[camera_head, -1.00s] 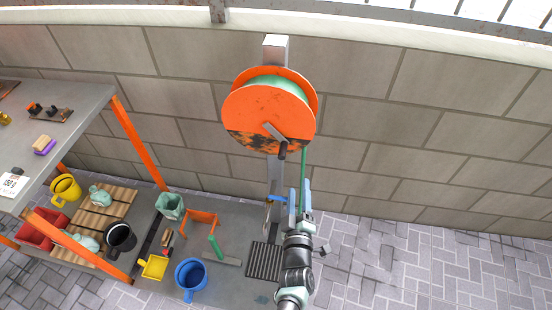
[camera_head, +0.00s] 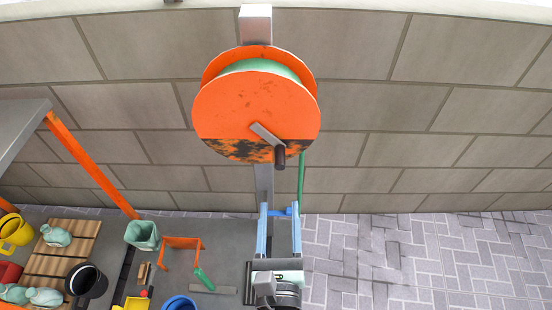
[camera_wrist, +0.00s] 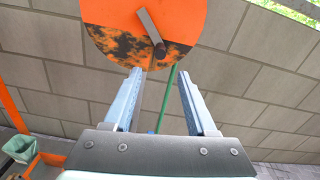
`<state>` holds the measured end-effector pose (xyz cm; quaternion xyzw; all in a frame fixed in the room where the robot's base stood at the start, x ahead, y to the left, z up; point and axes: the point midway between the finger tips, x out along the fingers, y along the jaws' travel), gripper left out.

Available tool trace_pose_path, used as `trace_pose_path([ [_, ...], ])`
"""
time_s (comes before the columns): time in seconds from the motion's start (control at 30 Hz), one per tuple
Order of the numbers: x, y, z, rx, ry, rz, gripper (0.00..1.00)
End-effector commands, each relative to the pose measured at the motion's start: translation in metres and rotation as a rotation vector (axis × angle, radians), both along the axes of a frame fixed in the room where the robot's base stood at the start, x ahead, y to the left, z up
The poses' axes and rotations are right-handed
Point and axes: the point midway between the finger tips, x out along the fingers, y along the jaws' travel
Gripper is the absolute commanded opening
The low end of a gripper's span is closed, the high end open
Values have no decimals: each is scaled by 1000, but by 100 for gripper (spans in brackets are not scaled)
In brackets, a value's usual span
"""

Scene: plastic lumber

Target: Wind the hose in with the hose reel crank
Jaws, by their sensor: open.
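The orange hose reel (camera_head: 235,110) is mounted on a grey post by the wall, with dark worn patches on its lower face. Green hose (camera_head: 262,67) is wound on it, and a length of hose (camera_head: 302,180) hangs down at its right. The crank is a grey arm (camera_head: 264,133) with a dark handle (camera_head: 280,157), pointing down and right. It also shows in the wrist view, with the handle (camera_wrist: 160,50) above my fingertips. My gripper (camera_head: 279,208) is open and empty, below the handle and apart from it. Its two blue-grey fingers (camera_wrist: 159,75) point up toward the reel.
An orange-framed shelf (camera_head: 90,165) stands at the left. The paving (camera_head: 400,250) at right is clear.

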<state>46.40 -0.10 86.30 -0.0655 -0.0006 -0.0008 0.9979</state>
Motion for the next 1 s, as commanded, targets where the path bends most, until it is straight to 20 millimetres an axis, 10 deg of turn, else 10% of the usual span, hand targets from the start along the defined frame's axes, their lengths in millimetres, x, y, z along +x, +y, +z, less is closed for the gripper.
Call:
trace_pose_path([
  [0.6, 100, 0, 2, 6, -1, 2, 57],
  [1.0, 125, 0, 0, 5, 1, 1, 57],
])
